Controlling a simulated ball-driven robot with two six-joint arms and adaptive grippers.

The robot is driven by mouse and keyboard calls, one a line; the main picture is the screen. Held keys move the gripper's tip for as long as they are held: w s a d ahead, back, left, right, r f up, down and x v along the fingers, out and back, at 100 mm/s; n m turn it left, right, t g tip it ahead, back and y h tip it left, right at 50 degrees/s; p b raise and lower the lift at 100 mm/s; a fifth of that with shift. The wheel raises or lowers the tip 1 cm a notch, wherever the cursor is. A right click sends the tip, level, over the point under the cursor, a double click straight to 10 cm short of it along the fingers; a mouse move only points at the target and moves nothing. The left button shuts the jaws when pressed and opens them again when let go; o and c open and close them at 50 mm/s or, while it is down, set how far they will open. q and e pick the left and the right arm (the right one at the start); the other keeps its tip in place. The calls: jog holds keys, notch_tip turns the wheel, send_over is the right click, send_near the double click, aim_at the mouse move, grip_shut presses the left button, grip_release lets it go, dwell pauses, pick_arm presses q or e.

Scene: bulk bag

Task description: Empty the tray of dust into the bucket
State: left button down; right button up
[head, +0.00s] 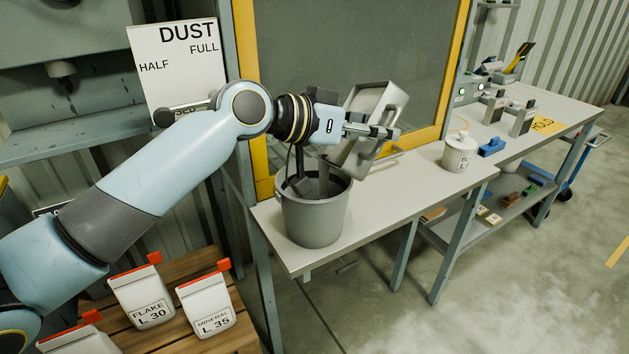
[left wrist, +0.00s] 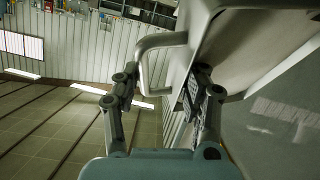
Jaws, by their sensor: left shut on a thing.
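The grey tray (head: 362,112) is steeply tilted above the back right rim of the grey bucket (head: 312,215), which stands upright on the bench's near end. My left gripper (head: 383,132) is shut on the tray by its bar handle. The left wrist view shows the handle (left wrist: 158,42) between the fingers (left wrist: 160,95) and the tray's wall (left wrist: 265,60) close beside them. Any dust in the tray or bucket cannot be made out. My right gripper is not in view.
The bench (head: 400,192) is clear right of the bucket up to a white lidded pot (head: 459,152) and a blue block (head: 491,146). A yellow-framed panel (head: 350,45) stands behind. Labelled white bags (head: 207,305) sit on slatted wood at the front left.

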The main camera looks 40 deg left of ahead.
pick_arm(q)
jog(key=b, duration=0.1)
jog(key=a+t+b, duration=0.1)
jog(key=shift+s+r+h+b, duration=0.2)
jog(key=shift+s+h+b, duration=0.1)
jog(key=shift+s+h, duration=0.1)
jog(key=shift+r, duration=0.35)
jog(key=s+a+n+t+h+b, duration=0.1)
jog(key=b, duration=0.4)
jog(key=shift+t, duration=0.4)
jog(key=shift+a+r+b, duration=0.2)
jog(key=shift+r+b, duration=0.05)
jog(key=shift+b, duration=0.45)
jog(key=shift+s+r, duration=0.1)
jog(key=shift+r, duration=0.05)
